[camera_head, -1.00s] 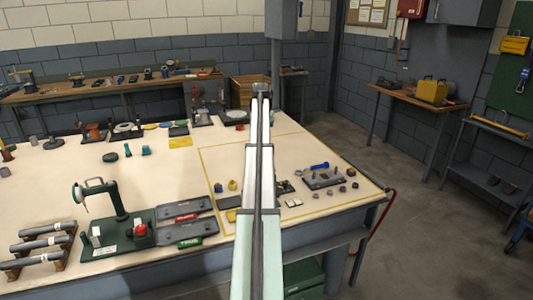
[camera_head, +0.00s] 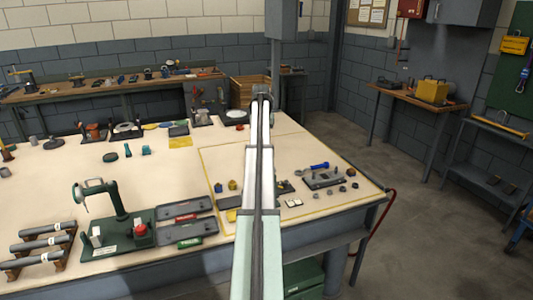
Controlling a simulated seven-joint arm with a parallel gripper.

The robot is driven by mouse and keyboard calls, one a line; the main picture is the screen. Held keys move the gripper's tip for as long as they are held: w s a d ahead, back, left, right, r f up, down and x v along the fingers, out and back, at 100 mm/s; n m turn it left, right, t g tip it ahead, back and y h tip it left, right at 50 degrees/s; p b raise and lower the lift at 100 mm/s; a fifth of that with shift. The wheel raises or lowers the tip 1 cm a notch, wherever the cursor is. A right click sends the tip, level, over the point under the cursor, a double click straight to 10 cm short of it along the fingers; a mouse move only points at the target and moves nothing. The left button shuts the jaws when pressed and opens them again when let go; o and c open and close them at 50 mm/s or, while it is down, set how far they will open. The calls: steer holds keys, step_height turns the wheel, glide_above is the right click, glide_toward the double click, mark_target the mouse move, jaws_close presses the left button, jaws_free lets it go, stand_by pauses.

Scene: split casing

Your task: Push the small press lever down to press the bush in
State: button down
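The small press (camera_head: 119,209) stands upright at the left front of the bench, dark green, on a flat green base. A pale curved lever or handle (camera_head: 94,184) shows at its upper left, raised above the base. A red knob-like part (camera_head: 141,230) and a small light block sit on the base. The bush is too small to make out. My arm rises through the middle of the view, well to the right of the press. My gripper does not show, and whether it is open or shut cannot be seen.
Two grey trays (camera_head: 187,230) with red and green labels lie right of the press. Grey bars on wooden rests (camera_head: 42,241) lie to its left. A yellow outline marks an area with small parts and a dark plate (camera_head: 323,179). The bench behind the press is mostly clear.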

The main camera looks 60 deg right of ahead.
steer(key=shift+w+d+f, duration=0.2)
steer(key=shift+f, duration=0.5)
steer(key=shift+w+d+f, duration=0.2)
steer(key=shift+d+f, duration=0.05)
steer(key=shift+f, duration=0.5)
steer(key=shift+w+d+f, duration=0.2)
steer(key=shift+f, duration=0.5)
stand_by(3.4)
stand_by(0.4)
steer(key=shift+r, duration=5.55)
